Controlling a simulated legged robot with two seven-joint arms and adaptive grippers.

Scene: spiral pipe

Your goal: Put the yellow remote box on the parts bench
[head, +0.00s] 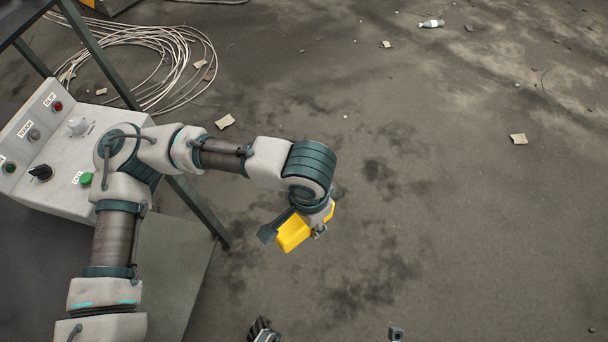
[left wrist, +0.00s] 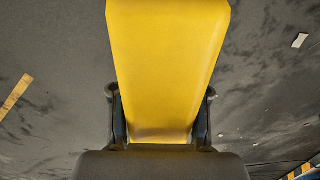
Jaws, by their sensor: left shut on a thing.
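The yellow remote box (head: 293,233) is held in my left gripper (head: 297,228), above the bare floor right of the metal stand. In the left wrist view the yellow box (left wrist: 168,60) fills the upper middle, between the two dark fingers of the left gripper (left wrist: 160,118). The fingers are shut on its sides. No bench that I can clearly name as the parts bench shows. Dark and light parts, possibly my right gripper (head: 330,334), poke in at the bottom edge of the head view; most of it is cut off.
A grey control panel (head: 62,150) with buttons and knobs stands at the left, on a dark-framed metal stand (head: 190,275). Coiled cables (head: 165,60) lie on the floor behind it. A white bottle (head: 431,23) and scraps lie farther off. The floor at the right is mostly clear.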

